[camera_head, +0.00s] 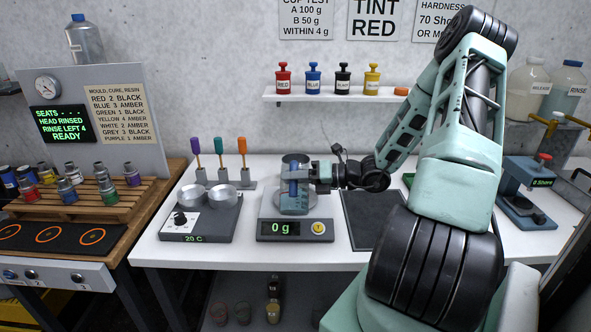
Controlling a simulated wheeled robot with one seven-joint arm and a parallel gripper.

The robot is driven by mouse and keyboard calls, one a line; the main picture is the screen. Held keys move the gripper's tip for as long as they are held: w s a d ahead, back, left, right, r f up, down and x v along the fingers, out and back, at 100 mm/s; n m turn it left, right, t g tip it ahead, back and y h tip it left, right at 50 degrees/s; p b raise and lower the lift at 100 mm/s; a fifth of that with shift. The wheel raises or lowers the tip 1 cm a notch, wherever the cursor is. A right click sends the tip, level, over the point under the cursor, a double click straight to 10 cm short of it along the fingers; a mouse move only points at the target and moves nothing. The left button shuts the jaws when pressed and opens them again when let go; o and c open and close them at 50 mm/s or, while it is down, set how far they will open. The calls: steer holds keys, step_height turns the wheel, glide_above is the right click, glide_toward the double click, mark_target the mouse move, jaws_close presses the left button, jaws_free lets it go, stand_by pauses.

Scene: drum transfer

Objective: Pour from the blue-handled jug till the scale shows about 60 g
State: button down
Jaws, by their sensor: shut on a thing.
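The blue-handled jug (295,165) is grey and translucent and stands roughly upright above the scale. Its blue handle (293,188) faces the camera. My gripper (312,185) reaches in from the right and is shut on the jug. The scale (267,240) sits at the middle of the white table, and its green display reads 0 g. A round pan shows partly behind the jug. I cannot tell whether the jug touches the pan or whether a separate cup stands there.
A hot plate (194,227) with two metal pans and a 20 C display stands left of the scale. Three coloured-handled tools (218,150) stand behind it. A dark mat (362,222) lies right of the scale. A wall shelf (335,98) holds several pigment bottles above.

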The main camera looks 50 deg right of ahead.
mark_target(294, 166)
steer(key=shift+r, duration=0.15)
steer(key=shift+w+d+r+m+g+p, duration=0.15)
steer(key=shift+w+d+r+m+p, duration=0.15)
steer(key=shift+r+m+p, duration=0.3)
steer(key=shift+w+d+r+m+g+p, duration=0.2)
steer(key=shift+d+r+m+p, duration=0.15)
steer(key=shift+r+p, duration=0.3)
stand_by(1.9)
steer(key=shift+w+d+r+m+p, duration=0.5)
steer(key=shift+d+r+m+p, duration=0.05)
steer(key=shift+r+m+p, duration=0.25)
stand_by(1.7)
steer(key=shift+w+d+r+y+p, duration=0.15)
steer(key=shift+d+r+y+p, duration=0.05)
steer(key=shift+r+y+p, duration=0.1)
steer(key=shift+w+d+r+m+p, duration=0.15)
steer(key=shift+w+d+m+p, duration=0.25)
steer(key=shift+p, duration=0.5)
stand_by(0.8)
